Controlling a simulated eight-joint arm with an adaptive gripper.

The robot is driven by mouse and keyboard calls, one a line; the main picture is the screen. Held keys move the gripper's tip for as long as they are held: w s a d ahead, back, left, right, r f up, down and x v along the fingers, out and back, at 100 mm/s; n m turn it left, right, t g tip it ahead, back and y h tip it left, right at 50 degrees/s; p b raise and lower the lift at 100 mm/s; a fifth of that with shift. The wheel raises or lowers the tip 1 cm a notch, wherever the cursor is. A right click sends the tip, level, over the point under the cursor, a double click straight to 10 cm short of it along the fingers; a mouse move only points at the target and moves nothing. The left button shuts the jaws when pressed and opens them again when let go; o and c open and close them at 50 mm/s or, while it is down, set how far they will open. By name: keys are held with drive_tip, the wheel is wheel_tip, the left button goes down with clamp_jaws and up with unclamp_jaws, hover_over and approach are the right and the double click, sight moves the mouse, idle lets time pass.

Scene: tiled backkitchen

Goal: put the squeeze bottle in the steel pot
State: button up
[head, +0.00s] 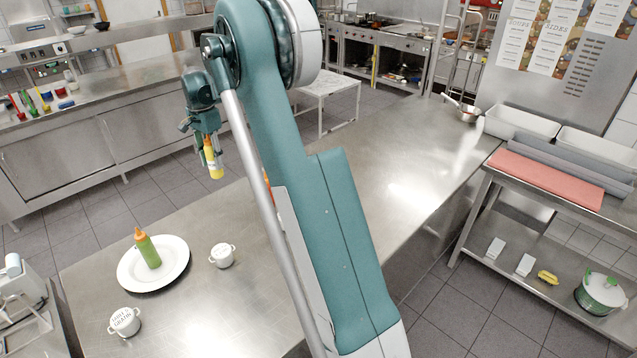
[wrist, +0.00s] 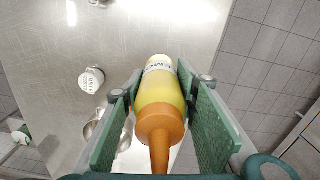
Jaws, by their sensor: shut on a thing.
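My gripper (head: 209,150) is shut on a yellow squeeze bottle (head: 214,166) with an orange nozzle cap. It holds the bottle in the air, beyond the far left edge of the steel counter in the head view. In the wrist view the bottle (wrist: 160,92) lies between the two green finger pads, its orange cap toward the camera. A rounded steel vessel (wrist: 91,130) shows partly behind the left finger in the wrist view; I cannot tell whether it is the steel pot. My arm hides the middle of the counter in the head view.
A white plate (head: 173,277) with a green bottle (head: 148,251) stands on the counter (head: 240,300). Two small white pots (head: 222,256) (head: 125,322) stand near it.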

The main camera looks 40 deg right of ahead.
drive_tip(key=s+d+m+b, duration=0.1)
drive_tip(key=s+d, duration=0.4)
drive_tip(key=d, duration=0.8)
drive_tip(key=s+d+m, duration=0.1)
drive_tip(key=s+d, duration=0.4)
drive_tip(key=d, duration=0.8)
drive_tip(key=s+d+m+b, duration=0.15)
drive_tip(key=s+d, duration=0.35)
drive_tip(key=d, duration=0.7)
wheel_tip(320, 180, down, 11)
drive_tip(key=shift+s+d+p, duration=0.3)
drive_tip(key=shift+s+d, duration=0.05)
drive_tip(key=shift+f, duration=0.1)
wheel_tip(320, 180, down, 6)
drive_tip(key=shift+f+p, duration=0.3)
drive_tip(key=shift+f, duration=1.6)
drive_tip(key=shift+f, duration=0.2)
